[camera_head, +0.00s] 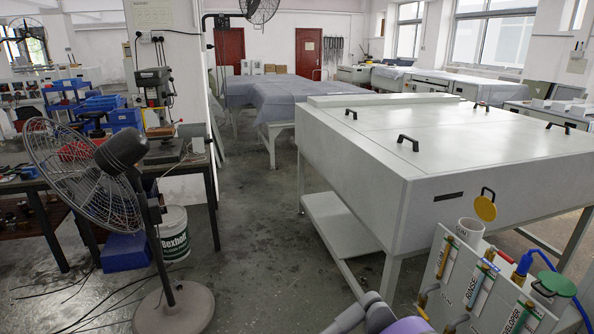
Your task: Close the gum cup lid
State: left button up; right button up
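The gum cup (469,232) is a white cylinder at the left back of the white panel at the lower right, near the corner of the large white machine. The gum lid (485,208) is a yellow disc with a black loop handle. It stands raised and tilted at the upper right of the cup, and the cup's mouth is uncovered. Neither of my grippers shows. A grey and purple piece at the bottom edge looks like part of my arm, with its end cut off.
The panel (437,282) carries labelled tubes with brass fittings. A blue hose piece (523,264) and a green lid (557,284) are to the right. The large white machine (440,150) stands behind. A fan (126,152) and a bucket (174,236) stand left, with open floor between.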

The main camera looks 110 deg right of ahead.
aim_at(485, 209)
jog(key=z, duration=5.05)
jog(key=i+l+z, duration=0.1)
jog(key=i+z, duration=0.15)
jog(key=i, duration=0.1)
